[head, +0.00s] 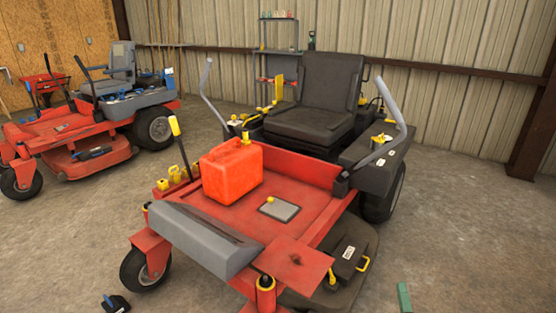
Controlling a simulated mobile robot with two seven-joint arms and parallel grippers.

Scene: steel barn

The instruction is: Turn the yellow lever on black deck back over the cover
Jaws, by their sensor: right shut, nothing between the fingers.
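The black deck (323,303) is low on the right side of the near red mower. A black cover (348,257) with a white label lies on it. A yellow lever (332,281) stands at the deck beside the cover's front left corner, apart from the cover top. A yellow handle (363,264) is at the cover's right edge. My right gripper is hard to make out; it is shut, holds nothing, and is not seen touching the lever. My left gripper is not in view.
A red fuel can (231,174) and a grey plate (279,209) are on the red mower floor (240,214). A green bar (404,297) is at the bottom edge. Grey steering bars (393,105) rise beside the seat (329,85). Concrete (470,235) at right is clear.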

